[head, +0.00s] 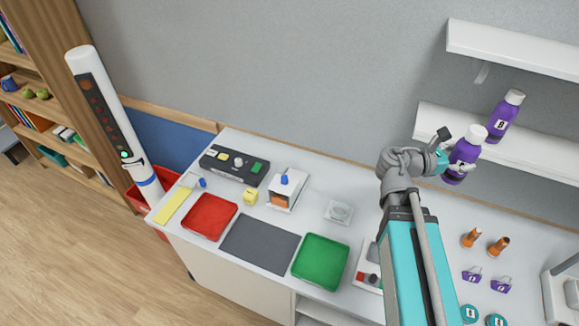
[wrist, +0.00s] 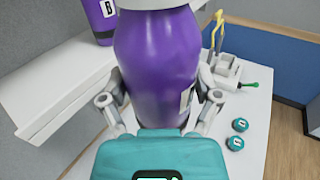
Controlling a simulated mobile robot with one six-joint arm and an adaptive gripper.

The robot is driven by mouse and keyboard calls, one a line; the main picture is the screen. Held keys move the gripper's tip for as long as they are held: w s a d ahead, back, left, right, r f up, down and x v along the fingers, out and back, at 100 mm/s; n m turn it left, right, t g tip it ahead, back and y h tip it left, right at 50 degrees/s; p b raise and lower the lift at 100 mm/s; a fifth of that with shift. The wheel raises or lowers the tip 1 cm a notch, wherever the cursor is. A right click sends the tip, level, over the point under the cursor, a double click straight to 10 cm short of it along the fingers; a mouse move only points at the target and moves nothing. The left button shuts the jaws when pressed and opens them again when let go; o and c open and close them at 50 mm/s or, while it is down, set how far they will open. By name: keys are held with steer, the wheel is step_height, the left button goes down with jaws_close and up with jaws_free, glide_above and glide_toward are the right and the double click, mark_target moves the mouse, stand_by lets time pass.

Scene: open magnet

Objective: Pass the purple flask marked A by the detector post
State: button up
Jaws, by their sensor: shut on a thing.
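A purple flask (head: 462,158) with a white cap is between the fingers of my gripper (head: 447,163), at the lower wall shelf's front edge. In the wrist view the held flask (wrist: 157,65) fills the middle, with a finger closed on each side. Only a sliver of its label shows, so its letter cannot be read. A second purple flask (head: 503,116), marked B in the wrist view (wrist: 100,15), stands upright on the shelf. The white detector post (head: 112,120) stands at the far left, with a dark light panel and one green light lit.
The lower shelf (head: 545,155) and upper shelf (head: 510,45) are on the wall. The white bench holds a red tray (head: 210,216), a grey mat (head: 258,250), a green tray (head: 321,262), a black control box (head: 235,165) and small orange, purple and teal items. Wooden shelving stands behind the post.

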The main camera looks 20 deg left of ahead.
step_height(320, 180, down, 15)
steer(key=b, duration=1.3)
steer(key=shift+r, duration=0.15)
steer(key=shift+s, duration=0.1)
